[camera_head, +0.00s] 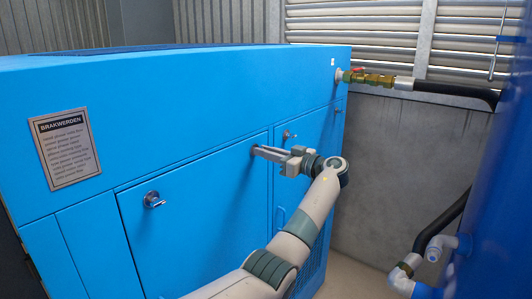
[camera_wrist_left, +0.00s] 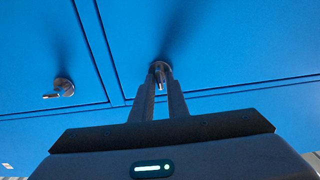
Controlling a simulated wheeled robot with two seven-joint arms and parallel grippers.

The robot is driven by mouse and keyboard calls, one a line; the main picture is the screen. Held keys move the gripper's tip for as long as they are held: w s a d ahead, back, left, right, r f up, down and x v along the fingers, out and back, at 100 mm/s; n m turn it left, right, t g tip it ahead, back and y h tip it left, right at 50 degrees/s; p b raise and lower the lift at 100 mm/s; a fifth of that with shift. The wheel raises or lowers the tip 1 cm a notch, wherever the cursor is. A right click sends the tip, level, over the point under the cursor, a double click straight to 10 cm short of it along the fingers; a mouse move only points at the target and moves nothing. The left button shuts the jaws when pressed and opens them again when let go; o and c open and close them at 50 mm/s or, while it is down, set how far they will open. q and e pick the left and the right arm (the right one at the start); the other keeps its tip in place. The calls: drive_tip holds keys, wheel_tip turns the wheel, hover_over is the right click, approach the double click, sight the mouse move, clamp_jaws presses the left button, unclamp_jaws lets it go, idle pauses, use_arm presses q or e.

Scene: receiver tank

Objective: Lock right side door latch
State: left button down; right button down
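A blue cabinet (camera_head: 190,110) has two front doors: a left door (camera_head: 205,225) and a right door (camera_head: 318,130). My left gripper (camera_head: 258,150) is at the latch by the upper right corner of the left door. In the left wrist view that latch (camera_wrist_left: 160,72) sits between the fingertips of my left gripper (camera_wrist_left: 161,88), which are close together on its handle. In the head view the gripper hides it. The right door's latch (camera_head: 289,134) is free; it also shows in the left wrist view (camera_wrist_left: 62,88), its handle pointing sideways. My right gripper is not in view.
Another latch (camera_head: 153,200) is at the left door's left side. A brass valve with a red handle (camera_head: 368,78) and black hose stick out at the right. A blue tank (camera_head: 500,190) with pipe fittings (camera_head: 425,255) stands at far right.

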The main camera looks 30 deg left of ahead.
use_arm(q)
drive_tip(key=m+b, duration=0.2)
drive_tip(key=m, duration=0.4)
drive_tip(key=m+b, duration=0.2)
drive_tip(key=m, duration=0.4)
drive_tip(key=m+b, duration=0.2)
drive_tip(key=m, duration=0.4)
drive_tip(key=shift+w+f, duration=0.1)
drive_tip(key=shift+w, duration=0.15)
idle(0.5)
drive_tip(key=c, duration=1.9)
unclamp_jaws()
drive_tip(key=shift+f, duration=0.1)
